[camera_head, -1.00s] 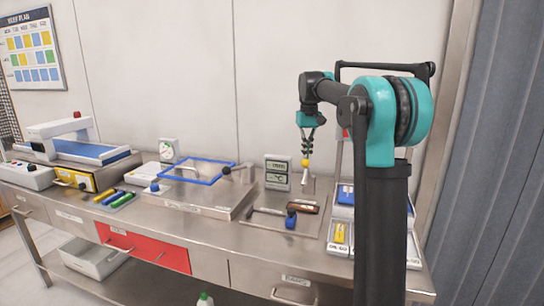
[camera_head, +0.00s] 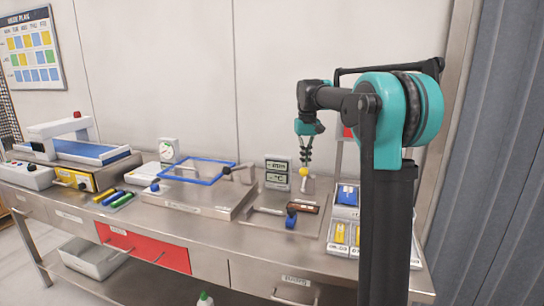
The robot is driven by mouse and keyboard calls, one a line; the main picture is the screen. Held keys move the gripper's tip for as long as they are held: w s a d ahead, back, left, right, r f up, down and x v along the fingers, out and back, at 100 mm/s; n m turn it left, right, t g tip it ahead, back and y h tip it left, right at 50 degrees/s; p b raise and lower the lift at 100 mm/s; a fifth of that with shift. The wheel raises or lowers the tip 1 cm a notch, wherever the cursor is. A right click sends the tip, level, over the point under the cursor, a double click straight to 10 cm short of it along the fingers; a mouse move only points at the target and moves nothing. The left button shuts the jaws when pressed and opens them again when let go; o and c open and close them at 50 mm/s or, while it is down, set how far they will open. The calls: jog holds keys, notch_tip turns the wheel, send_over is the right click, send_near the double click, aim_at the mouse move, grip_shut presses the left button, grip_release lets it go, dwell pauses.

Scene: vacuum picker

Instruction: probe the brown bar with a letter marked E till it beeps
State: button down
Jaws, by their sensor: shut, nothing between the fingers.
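A small brown bar (camera_head: 304,208) lies on the thin grey tray at the right of the bench. It carries a pale label, and its letter is too small to read. My gripper (camera_head: 305,165) hangs pointing down behind and above the bar, apart from it. The gripper is shut and seems to hold nothing. Whether the tip touches anything cannot be told.
A blue piece (camera_head: 291,219) sits by the bar. Behind stands a grey display unit (camera_head: 277,173). A raised steel plate with a blue frame (camera_head: 199,172) lies left. A stepped rack (camera_head: 346,212) stands right, partly behind my arm. The bench's front strip is mostly clear.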

aim_at(303, 171)
jog(key=shift+s+a+f, duration=0.1)
jog(key=shift+s+f, duration=0.1)
jog(key=shift+s, duration=0.05)
jog(key=shift+f, duration=0.1)
jog(key=shift+s+a+f, duration=0.2)
jog(key=shift+s+f, duration=0.4)
jog(key=shift+f, duration=0.2)
jog(key=shift+s+a+f, duration=0.15)
jog(key=shift+s+f, duration=0.35)
jog(key=shift+f, duration=0.2)
jog(key=shift+s+a+f, duration=0.1)
jog(key=shift+s+f, duration=0.1)
jog(key=shift+f, duration=0.25)
jog(key=shift+s+a+f, duration=0.1)
jog(key=shift+s+f, duration=0.1)
jog(key=shift+f, duration=0.25)
